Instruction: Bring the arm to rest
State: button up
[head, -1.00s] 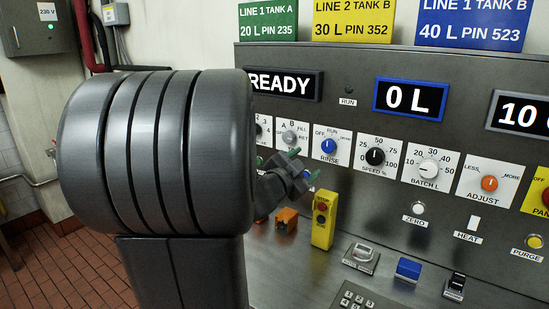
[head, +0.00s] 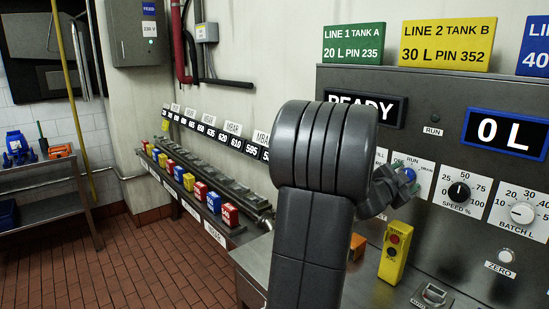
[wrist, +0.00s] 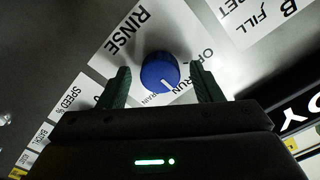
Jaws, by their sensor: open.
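My gripper (wrist: 160,90) is open in the wrist view, its two green fingers apart on either side of the blue RINSE knob (wrist: 160,72). I cannot tell from this view whether the fingers reach around the knob or stand off from it; no finger visibly touches it. In the head view my gripper (head: 408,182) shows small in front of the control panel (head: 440,120), and my large grey arm link hides part of the panel. The blue RINSE knob (head: 409,174) is partly hidden there.
A yellow box with buttons (head: 394,255) stands on the panel's ledge. The black SPEED knob (head: 458,192) and white BATCH knob (head: 522,213) sit to the right. At left, a valve bench (head: 200,190) and a metal cart (head: 45,210) stand by the open tiled floor.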

dwell(0.3)
jog(key=s+a+n+p, duration=0.4)
jog(key=s+a+n, duration=0.3)
jog(key=n, duration=0.3)
jog(key=shift+a, duration=0.75)
dwell(1.5)
jog(key=shift+r, duration=0.15)
